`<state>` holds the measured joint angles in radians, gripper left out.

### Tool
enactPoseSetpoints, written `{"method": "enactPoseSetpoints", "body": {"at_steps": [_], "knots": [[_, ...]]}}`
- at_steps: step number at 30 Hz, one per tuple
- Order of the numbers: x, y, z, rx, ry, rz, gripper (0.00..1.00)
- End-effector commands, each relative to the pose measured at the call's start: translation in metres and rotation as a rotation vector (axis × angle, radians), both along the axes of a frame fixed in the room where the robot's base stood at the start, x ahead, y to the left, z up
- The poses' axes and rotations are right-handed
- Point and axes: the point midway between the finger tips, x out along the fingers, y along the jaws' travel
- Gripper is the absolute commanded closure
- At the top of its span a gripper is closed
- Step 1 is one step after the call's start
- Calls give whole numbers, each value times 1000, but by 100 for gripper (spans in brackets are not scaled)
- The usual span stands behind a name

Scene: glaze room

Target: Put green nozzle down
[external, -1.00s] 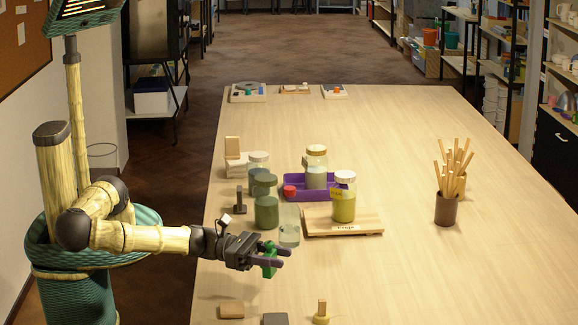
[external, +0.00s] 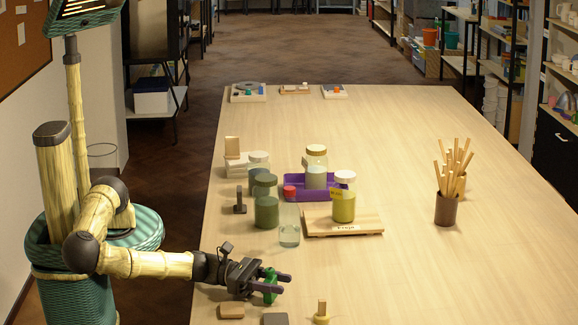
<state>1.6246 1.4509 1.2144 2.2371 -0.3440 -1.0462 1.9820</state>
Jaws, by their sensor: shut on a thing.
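The green nozzle (external: 270,292) is between the two dark fingers of my gripper (external: 276,283), which is shut on it. My gripper is low over the near left part of the table (external: 420,275). I cannot tell whether the nozzle touches the table top. The fingers hide part of the nozzle.
A tan block (external: 231,311), a grey block (external: 275,319) and a yellow-based peg (external: 322,312) lie close by at the near edge. The table's right side is mostly clear.

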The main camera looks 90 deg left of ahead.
Motion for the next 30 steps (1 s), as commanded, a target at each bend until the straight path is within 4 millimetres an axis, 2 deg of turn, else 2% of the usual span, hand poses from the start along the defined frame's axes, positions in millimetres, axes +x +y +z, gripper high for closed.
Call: {"method": "enactPoseSetpoints", "body": {"at_steps": [7, 8, 11, 22, 26, 30], "knots": [[0, 0, -3, 0, 0, 0, 84], [0, 0, -3, 0, 0, 0, 57], [0, 0, -2, -1, 0, 0, 39], [0, 0, 2, -1, 0, 0, 39], [-12, 4, -1, 2, 1, 0, 39], [-33, 13, -1, 2, 0, 0, 39]]}}
